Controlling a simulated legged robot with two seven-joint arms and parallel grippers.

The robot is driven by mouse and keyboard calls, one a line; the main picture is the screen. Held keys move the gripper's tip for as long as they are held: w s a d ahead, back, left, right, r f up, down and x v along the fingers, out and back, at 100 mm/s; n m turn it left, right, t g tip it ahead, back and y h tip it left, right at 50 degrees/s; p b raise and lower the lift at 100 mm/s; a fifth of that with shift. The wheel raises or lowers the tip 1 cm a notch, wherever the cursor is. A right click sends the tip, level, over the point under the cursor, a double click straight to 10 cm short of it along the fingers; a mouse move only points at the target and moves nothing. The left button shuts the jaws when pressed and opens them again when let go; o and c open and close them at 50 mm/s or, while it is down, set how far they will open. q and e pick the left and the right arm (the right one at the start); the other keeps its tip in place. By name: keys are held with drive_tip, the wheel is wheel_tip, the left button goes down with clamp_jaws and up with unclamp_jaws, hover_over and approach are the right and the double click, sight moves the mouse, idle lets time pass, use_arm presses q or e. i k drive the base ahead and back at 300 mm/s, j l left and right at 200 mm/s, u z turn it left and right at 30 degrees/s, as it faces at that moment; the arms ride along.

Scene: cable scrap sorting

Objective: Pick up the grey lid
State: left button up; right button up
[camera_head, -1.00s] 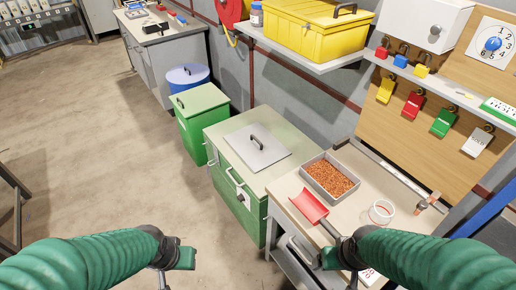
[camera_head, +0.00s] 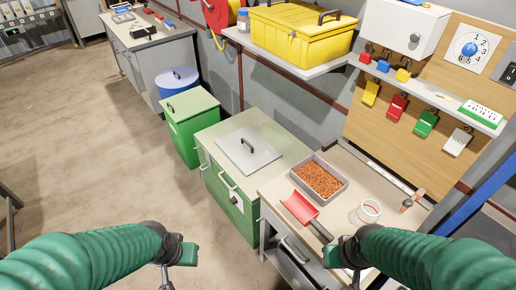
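The grey lid (camera_head: 247,154) is a flat square plate with a dark handle (camera_head: 248,146) on top. It lies on the pale top of the green cabinet (camera_head: 228,190), near the middle of the view. My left gripper (camera_head: 178,278) is at the bottom, left of the cabinet and well short of the lid; its fingers are mostly cut off or hidden. My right gripper (camera_head: 345,272) is at the bottom right, in front of the workbench, and its fingers are also mostly hidden. Neither touches the lid.
Right of the cabinet, the workbench (camera_head: 330,212) holds a tray of copper-coloured granules (camera_head: 345,190), a red scoop (camera_head: 300,208) and a white ring-shaped container (camera_head: 367,212). A shelf with a yellow box (camera_head: 298,36) overhangs behind. A green bin (camera_head: 190,128) stands left. Floor at left is clear.

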sight(247, 149)
drive_tip(key=i+j+z, duration=0.2)
drive_tip(key=z, duration=0.3)
drive_tip(key=i+j+z, duration=0.15)
drive_tip(key=j+z, duration=0.3)
drive_tip(key=i+j+z, duration=0.15)
drive_tip(key=j, duration=0.65)
drive_tip(key=i+j+z, duration=0.15)
drive_tip(key=j, duration=0.65)
drive_tip(key=i+j+z, duration=0.1)
drive_tip(key=j, duration=0.7)
drive_tip(key=i+j+z, duration=0.15)
drive_tip(key=j, duration=0.65)
drive_tip(key=i+j, duration=0.1)
drive_tip(key=j, duration=0.35)
drive_tip(key=i+j, duration=0.15)
drive_tip(key=j, duration=0.3)
drive_tip(key=i+j, duration=0.1)
drive_tip(key=j, duration=0.35)
drive_tip(key=i+j, duration=0.15)
drive_tip(key=j, duration=0.35)
